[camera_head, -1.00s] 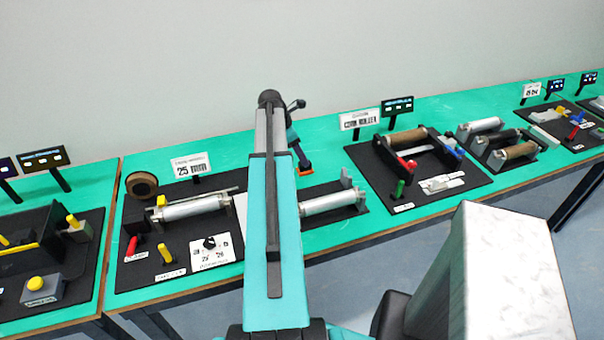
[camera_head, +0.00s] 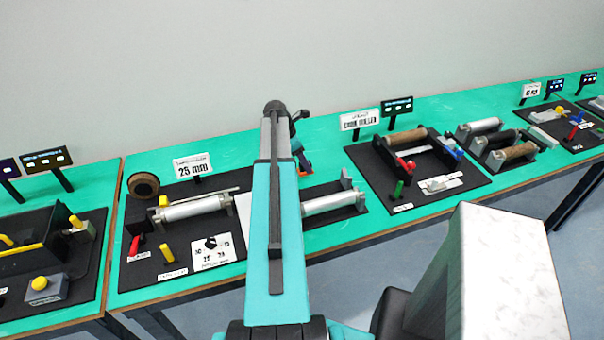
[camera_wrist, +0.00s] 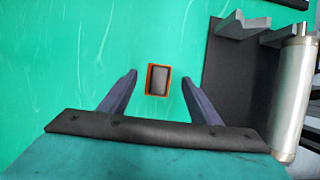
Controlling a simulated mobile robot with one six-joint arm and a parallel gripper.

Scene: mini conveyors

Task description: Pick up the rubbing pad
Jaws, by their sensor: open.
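The rubbing pad (camera_wrist: 158,80) is a small block with a dark grey top and an orange rim. It lies on the green table in the wrist view. My gripper (camera_wrist: 159,76) is open, with its two dark fingers apart on the left and right of the pad in that view. I cannot tell the height of the fingertips above the table. In the head view my arm hides most of the gripper; a bit of orange, probably the pad (camera_head: 303,173), shows by a dark blue finger.
A silver roller (camera_wrist: 295,95) on a dark base (camera_wrist: 238,85) stands right of the pad. A black board with a 25 mm sign (camera_head: 193,166) is to the left in the head view. The cork roller station (camera_head: 418,160) is farther right. Bare green table surrounds the pad.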

